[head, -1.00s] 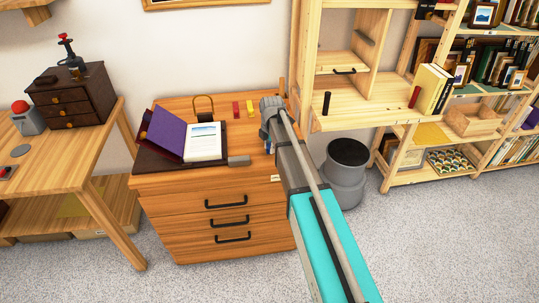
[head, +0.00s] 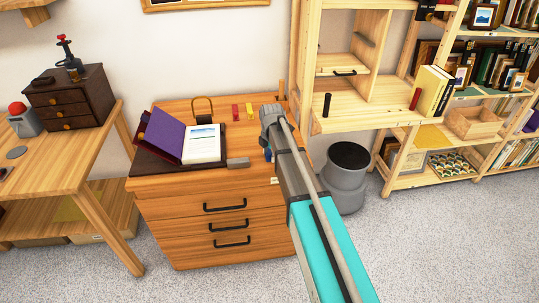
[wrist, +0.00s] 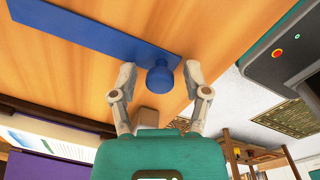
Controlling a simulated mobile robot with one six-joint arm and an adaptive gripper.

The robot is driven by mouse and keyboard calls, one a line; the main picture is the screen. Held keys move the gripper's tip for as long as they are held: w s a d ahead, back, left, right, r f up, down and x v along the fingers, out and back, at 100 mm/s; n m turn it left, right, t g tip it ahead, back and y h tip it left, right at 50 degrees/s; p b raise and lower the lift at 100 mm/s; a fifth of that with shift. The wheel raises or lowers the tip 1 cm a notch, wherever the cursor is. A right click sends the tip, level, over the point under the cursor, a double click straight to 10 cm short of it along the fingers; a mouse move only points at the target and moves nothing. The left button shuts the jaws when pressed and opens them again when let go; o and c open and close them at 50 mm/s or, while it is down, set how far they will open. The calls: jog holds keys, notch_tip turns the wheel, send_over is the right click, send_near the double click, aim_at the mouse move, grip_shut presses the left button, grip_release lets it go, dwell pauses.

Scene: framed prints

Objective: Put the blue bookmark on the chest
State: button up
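The blue bookmark (wrist: 110,38) shows in the wrist view as a long flat strip with a round knob at one end, against the orange wood. My gripper (wrist: 158,82) is open, with one finger on each side of the knob; I cannot tell whether they touch it. In the head view my arm hides most of the bookmark and the fingertips; a small blue patch shows beside the wrist. A dark small chest (head: 67,100) with several drawers stands on the left table. A larger orange wooden drawer unit (head: 215,190) stands under my gripper.
An open book with purple cover (head: 165,133), a red bookmark (head: 235,112), a yellow one (head: 249,110) and a grey block (head: 238,163) are on the drawer unit. A red-topped device (head: 22,118) sits beside the dark chest. A grey bin (head: 347,175) and shelves stand right.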

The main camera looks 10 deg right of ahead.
jog(key=shift+r, duration=0.1)
dwell(0.3)
notch_tip(320, 180, up, 12)
jog(key=p, duration=1.2)
jog(key=shift+s+d, duration=0.2)
jog(key=shift+s, duration=0.1)
dwell(0.5)
jog(key=s+d+m, duration=0.3)
jog(key=s+m, duration=2)
jog(key=s, duration=0.1)
jog(key=shift+s+d+m+g, duration=0.2)
jog(key=shift+m+g, duration=0.1)
